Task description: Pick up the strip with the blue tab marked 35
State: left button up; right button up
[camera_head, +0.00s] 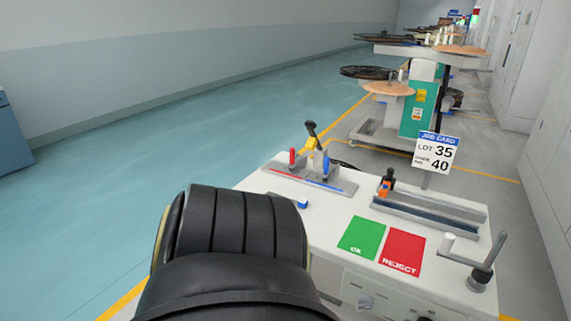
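A small blue piece (302,203) shows on the white bench top (325,215), right beside a large black link of my own arm. It may be the blue tab, but no 35 is legible on it, and the rest of it is hidden behind the arm. No strip can be made out clearly. A job card (437,151) on a post reads LOT 35 and, below, 40. Neither gripper shows; the black arm link covers the lower middle and the left part of the bench.
A plate with red, yellow and blue handles (311,179) stands at the bench's back left. A grey channel fixture (430,212) lies at right. Green OK (362,238) and red REJECT (402,251) pads are bare. A crank (486,264) rises front right. Reel stations (416,95) stand behind.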

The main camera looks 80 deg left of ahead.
aim_at(302, 203)
jog(key=u, duration=2.25)
